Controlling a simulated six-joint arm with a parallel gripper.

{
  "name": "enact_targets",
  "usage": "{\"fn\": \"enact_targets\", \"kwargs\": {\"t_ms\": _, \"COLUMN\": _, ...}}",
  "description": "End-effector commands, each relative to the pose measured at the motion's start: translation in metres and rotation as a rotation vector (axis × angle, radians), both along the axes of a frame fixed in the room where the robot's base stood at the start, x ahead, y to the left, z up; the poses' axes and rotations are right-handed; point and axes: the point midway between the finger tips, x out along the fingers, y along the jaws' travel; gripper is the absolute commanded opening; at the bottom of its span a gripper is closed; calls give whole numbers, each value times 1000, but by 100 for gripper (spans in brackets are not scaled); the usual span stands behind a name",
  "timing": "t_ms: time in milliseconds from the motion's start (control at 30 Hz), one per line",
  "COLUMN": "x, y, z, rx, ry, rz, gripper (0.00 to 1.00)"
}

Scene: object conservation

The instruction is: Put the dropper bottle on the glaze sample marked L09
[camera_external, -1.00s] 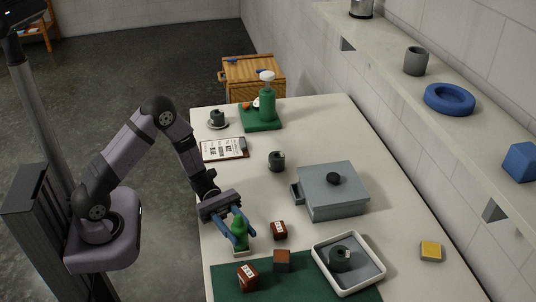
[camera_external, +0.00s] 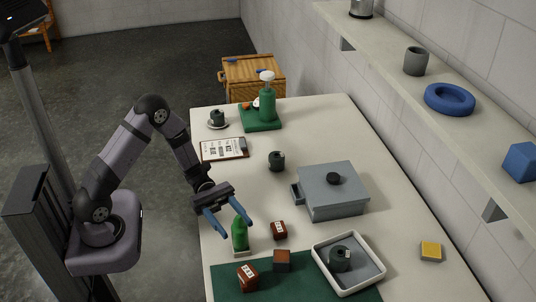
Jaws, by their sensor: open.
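The green dropper bottle (camera_external: 240,236) stands upright near the left edge of the table. A small pale block or tile (camera_external: 239,253) shows at its foot, and the bottle seems to stand on it; any mark there is too small to read. My gripper (camera_external: 235,229) is open and empty, its blue fingers spread just above and behind the bottle. Red-brown blocks with pale labels lie near: one right of the bottle (camera_external: 279,230), one on the green mat (camera_external: 247,272). Another brown block (camera_external: 282,261) sits at the mat's edge. I cannot read L09 on any of them.
A white tray (camera_external: 320,248) holding a dark cup stands to the right on the green mat (camera_external: 225,284). A grey lidded box (camera_external: 335,200) stands behind it. A dark cup (camera_external: 277,161), clipboard (camera_external: 222,149) and green spray bottle (camera_external: 267,103) are farther back.

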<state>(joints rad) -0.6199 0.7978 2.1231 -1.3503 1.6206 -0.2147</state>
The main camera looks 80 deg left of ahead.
Motion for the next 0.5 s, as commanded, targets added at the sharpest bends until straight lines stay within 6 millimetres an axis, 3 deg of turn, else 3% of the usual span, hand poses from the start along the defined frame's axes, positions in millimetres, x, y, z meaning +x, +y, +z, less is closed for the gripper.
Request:
{"fn": "enact_targets", "kwargs": {"t_ms": 200, "x": -15, "y": 39, "z": -3, "rx": 3, "ry": -1, "rz": 5, "gripper": 53}}
{"fn": "enact_targets", "kwargs": {"t_ms": 500, "x": -29, "y": 72, "z": -1, "rx": 0, "ry": -1, "rz": 2, "gripper": 53}}
